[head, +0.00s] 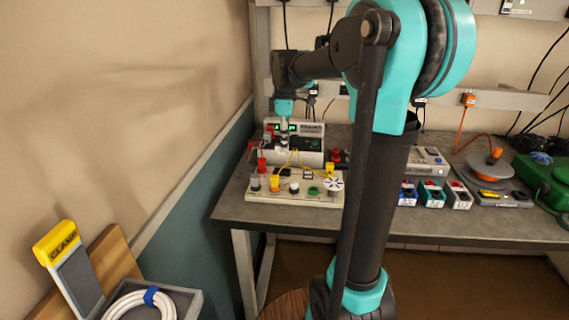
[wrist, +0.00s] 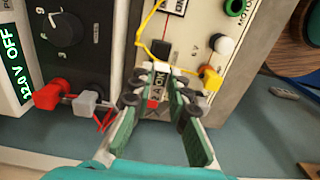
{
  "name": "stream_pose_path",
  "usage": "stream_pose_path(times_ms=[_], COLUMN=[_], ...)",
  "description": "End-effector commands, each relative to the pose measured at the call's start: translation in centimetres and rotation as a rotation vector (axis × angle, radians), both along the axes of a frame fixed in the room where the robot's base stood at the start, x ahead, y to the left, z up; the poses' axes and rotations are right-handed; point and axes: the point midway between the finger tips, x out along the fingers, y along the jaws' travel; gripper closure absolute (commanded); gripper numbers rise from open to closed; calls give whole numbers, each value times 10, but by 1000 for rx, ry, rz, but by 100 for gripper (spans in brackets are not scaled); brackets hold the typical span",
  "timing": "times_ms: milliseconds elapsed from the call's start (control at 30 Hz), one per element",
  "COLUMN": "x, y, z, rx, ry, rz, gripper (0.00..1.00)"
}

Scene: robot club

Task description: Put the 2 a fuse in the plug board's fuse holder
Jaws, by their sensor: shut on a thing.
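My gripper (head: 283,142) is over the back left of the plug board (head: 320,197), a pale board with coloured sockets and yellow wires. In the wrist view my gripper (wrist: 162,76) points down with its green-padded fingers drawn together at the tips. A small pale piece (wrist: 162,69) is between the tips, apparently the 2 A fuse; its rating is unreadable.
A bench power supply (head: 312,143) stands behind the board; its dark panel (wrist: 95,60) and red plug (wrist: 48,95) are close left of my fingers. Small coloured boxes (head: 432,194), an orange-topped reel (head: 485,167) and a green case (head: 540,178) occupy the bench to the right.

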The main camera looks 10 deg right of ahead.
Motion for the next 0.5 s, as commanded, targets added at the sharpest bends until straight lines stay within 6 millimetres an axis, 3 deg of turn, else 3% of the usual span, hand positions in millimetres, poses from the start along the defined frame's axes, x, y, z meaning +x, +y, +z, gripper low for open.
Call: stream_pose_path(times_ms=[100, 500], x=[0, 0], y=[0, 0], z=[-23, -64], rx=[0, 0], ry=[0, 0], rz=[0, 0], gripper=[100, 100])
